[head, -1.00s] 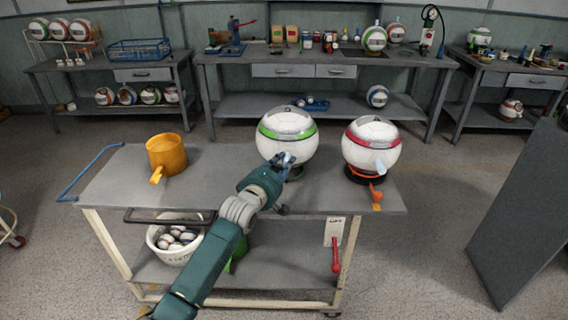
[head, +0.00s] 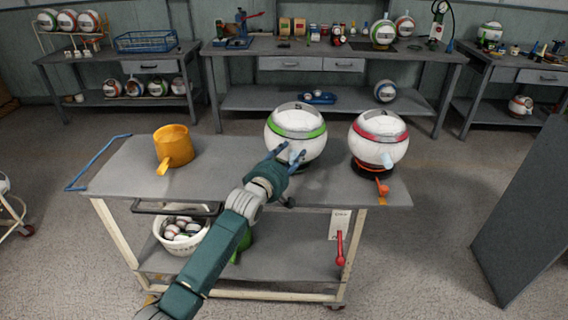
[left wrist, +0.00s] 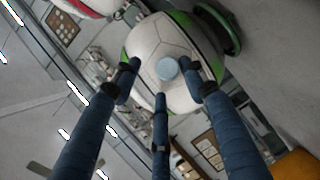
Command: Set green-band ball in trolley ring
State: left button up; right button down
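The white green-band ball (head: 296,137) sits upright at the back middle of the trolley top (head: 225,185), its pale blue knob facing me. In the left wrist view the ball (left wrist: 150,45) and knob (left wrist: 168,69) fill the upper middle. A dark green ring (left wrist: 235,38) shows at the ball's underside there; how the ball seats in it is partly hidden. My left gripper (head: 287,156) is in front of the ball. Its three fingers (left wrist: 161,85) are spread around the knob with gaps, gripping nothing. My right gripper is out of view.
A red-band ball (head: 378,139) sits in a black ring with an orange lever (head: 381,187) at the right. A yellow-orange pot (head: 173,146) stands at the left. A white bucket of balls (head: 172,242) is below. A dark panel (head: 525,220) stands right of the trolley.

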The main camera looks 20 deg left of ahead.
pick_arm(q)
jog(key=s+a+r, duration=0.1)
jog(key=s, duration=1.1)
jog(key=shift+r, duration=0.4)
jog(key=shift+a, duration=0.1)
jog(key=s+f+m+g+y, duration=0.1)
jog(key=s+f+m+g, duration=0.15)
jog(key=f, duration=1.15)
jog(key=s+f+m+g, duration=0.2)
jog(key=s+f+g, duration=0.15)
jog(key=f, duration=1.05)
jog(key=s+f+m+g, duration=0.3)
jog(key=s+f+m, duration=0.2)
jog(key=s+f, duration=1.3)
jog(key=s+f+m+g, duration=0.2)
jog(key=s+f, duration=0.3)
jog(key=s, duration=0.6)
jog(key=s+f+m+g, duration=0.2)
jog(key=s+f, duration=0.4)
jog(key=s, duration=0.5)
jog(key=s+f+m+g, duration=0.2)
jog(key=s+f, duration=0.4)
jog(key=s, duration=0.5)
jog(key=shift+s+d+f+m+g+y, duration=0.2)
jog(key=shift+s+m+g+y, duration=0.15)
jog(key=shift+m, duration=0.5)
jog(key=shift+c, duration=0.5)
